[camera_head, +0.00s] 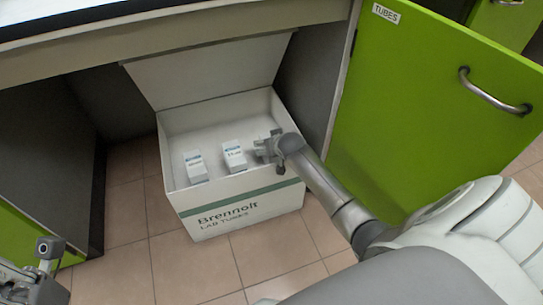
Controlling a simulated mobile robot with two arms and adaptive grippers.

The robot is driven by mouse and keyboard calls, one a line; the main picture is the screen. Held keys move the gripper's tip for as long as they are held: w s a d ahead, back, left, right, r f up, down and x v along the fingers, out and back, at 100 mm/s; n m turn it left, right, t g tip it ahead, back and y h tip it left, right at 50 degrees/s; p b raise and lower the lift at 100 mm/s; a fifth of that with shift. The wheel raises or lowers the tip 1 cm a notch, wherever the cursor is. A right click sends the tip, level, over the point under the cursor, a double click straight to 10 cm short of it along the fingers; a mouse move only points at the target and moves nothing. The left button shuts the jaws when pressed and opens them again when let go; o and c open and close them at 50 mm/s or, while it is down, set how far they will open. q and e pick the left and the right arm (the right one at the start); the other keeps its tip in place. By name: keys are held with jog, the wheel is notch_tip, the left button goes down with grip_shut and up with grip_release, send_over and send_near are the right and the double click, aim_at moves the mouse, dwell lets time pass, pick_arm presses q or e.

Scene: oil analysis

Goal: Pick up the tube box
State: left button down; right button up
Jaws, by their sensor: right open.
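A large open white carton (245,208) marked "Brennolt LAB TUBES" stands on the floor with its lid flap raised at the back. Two small white tube boxes with labels stand inside it, a left tube box (196,168) and a right tube box (234,157). My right gripper (257,150) is open inside the carton, just to the right of the right tube box. I cannot tell whether its fingers touch that box. Part of my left gripper (38,272) shows at the lower left, away from the carton, and its fingers are not clear.
A green cabinet door (420,110) labelled "TUBES" stands open to the right, close to my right arm. The bench (170,38) overhangs the carton at the back. Dark cabinet panels flank the opening. Tiled floor (185,268) in front of the carton is clear.

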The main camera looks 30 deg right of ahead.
jog(key=shift+c, duration=0.4)
jog(key=c, duration=1.2)
jog(key=shift+o, duration=0.2)
jog(key=shift+r, duration=0.1)
jog(key=shift+r, duration=0.1)
